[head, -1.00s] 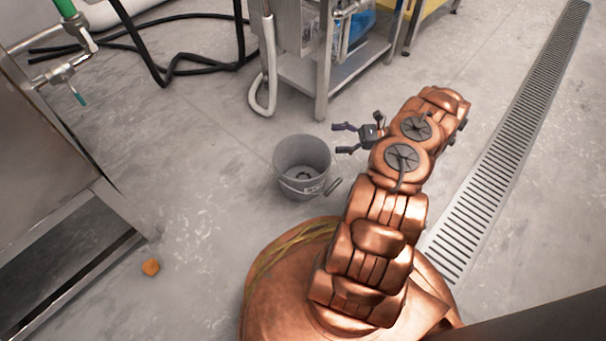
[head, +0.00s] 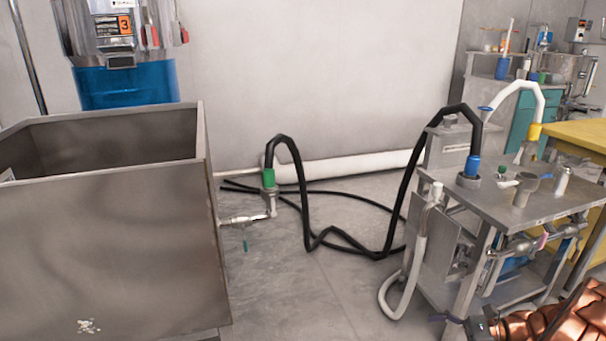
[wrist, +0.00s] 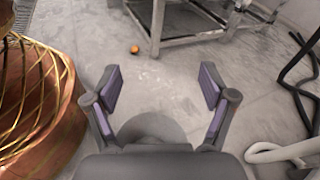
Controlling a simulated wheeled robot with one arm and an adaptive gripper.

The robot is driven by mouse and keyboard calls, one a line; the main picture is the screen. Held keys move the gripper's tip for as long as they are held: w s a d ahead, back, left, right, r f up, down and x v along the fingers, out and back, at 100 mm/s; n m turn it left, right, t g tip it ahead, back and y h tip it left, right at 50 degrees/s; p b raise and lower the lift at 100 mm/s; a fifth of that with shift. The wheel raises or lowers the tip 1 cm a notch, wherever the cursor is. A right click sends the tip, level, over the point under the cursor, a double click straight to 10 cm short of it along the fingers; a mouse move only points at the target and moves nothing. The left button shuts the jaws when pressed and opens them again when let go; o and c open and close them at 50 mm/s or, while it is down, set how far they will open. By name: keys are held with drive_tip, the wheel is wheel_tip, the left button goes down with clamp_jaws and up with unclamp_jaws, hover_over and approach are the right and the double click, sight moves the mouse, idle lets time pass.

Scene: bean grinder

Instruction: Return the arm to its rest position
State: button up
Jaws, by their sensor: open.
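My gripper (wrist: 163,90) is open in the wrist view, its two dark fingers with purple pads spread wide and nothing between the tips. In the head view, part of my copper arm (head: 560,322) shows at the bottom right corner, with a bit of the gripper beside it at the frame's lower edge.
A steel tank (head: 110,230) stands at left. A wheeled metal cart (head: 520,205) with hoses stands at right, near my arm. Black hoses (head: 345,240) lie on the floor between them. A small orange object (wrist: 134,49) lies on open floor beside a metal frame (wrist: 180,38).

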drive_tip(key=s+a+r+n+g+h+p, duration=0.25)
drive_tip(key=a+r+p, duration=0.35)
drive_tip(key=r, duration=0.5)
drive_tip(key=s+a+r+n+g+h+p, duration=0.2)
drive_tip(key=s+a+r+n+p, duration=0.15)
drive_tip(key=a+r+p, duration=0.55)
drive_tip(key=s+a+r+n+g+h+p, duration=0.2)
drive_tip(key=s+a+r+n+g+p, duration=0.15)
drive_tip(key=r, duration=0.85)
drive_tip(key=s+r+n+t+h+p, duration=0.1)
drive_tip(key=s+r+n+h+p, duration=0.3)
drive_tip(key=s+r+p, duration=0.5)
drive_tip(key=s+a+r+n+t+h+p, duration=0.1)
drive_tip(key=s+r+n+h+p, duration=0.4)
drive_tip(key=s+r+p, duration=0.5)
wheel_tip(320, 180, up, 6)
drive_tip(key=shift+a+r+t+p, duration=0.1)
drive_tip(key=shift+a+t+p, duration=0.2)
drive_tip(key=shift+p, duration=0.2)
